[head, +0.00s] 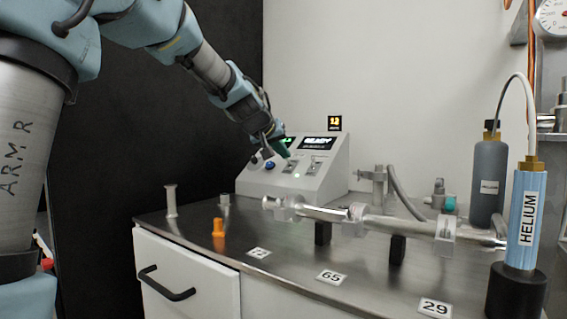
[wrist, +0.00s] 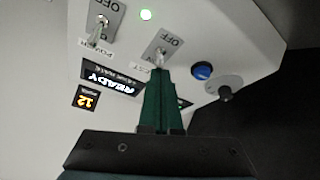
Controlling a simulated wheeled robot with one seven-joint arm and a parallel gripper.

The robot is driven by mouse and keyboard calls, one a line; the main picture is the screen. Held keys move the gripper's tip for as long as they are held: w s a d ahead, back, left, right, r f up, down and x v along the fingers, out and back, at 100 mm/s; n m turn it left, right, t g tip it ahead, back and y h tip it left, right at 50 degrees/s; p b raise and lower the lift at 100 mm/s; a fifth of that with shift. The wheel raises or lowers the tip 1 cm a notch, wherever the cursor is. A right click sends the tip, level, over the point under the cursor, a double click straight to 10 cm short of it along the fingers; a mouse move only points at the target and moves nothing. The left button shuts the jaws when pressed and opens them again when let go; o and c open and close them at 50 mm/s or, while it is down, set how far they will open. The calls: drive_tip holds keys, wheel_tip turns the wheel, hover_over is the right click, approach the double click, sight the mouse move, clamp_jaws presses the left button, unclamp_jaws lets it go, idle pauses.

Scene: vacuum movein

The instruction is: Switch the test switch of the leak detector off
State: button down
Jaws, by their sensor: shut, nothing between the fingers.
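The leak detector (head: 325,178) is a pale sloped console at the back of the bench, with a lit display reading READY. Its test switch (wrist: 161,55) is a small metal lever on a grey plate marked OFF, upside down in the wrist view. A second switch plate, labelled POWER (wrist: 101,22), is beside it. My gripper (wrist: 160,72) is shut, its green fingers together and empty. The fingertips are right at the test switch lever and partly cover its label. I cannot tell whether they touch it. In the head view my gripper (head: 283,150) is in front of the console face.
A green lamp (wrist: 145,15) glows between the switch plates. Metal pipework (head: 380,226) and a blue HELIUM cylinder (head: 526,225) occupy the right of the bench.

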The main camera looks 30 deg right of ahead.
drive_tip(key=shift+a+f+b, duration=0.1)
drive_tip(key=shift+f+b, duration=0.3)
drive_tip(key=shift+b, duration=0.6)
drive_tip(key=shift+r+p, duration=0.35)
drive_tip(key=shift+p, duration=0.05)
drive_tip(key=shift+s+a+b, duration=0.1)
drive_tip(key=shift+a+b, duration=0.05)
drive_tip(key=shift+b, duration=0.15)
drive_tip(key=shift+s+a+b, duration=0.3)
drive_tip(key=shift+a+b, duration=0.2)
drive_tip(key=shift+b, duration=0.15)
drive_tip(key=shift+a+r, duration=0.1)
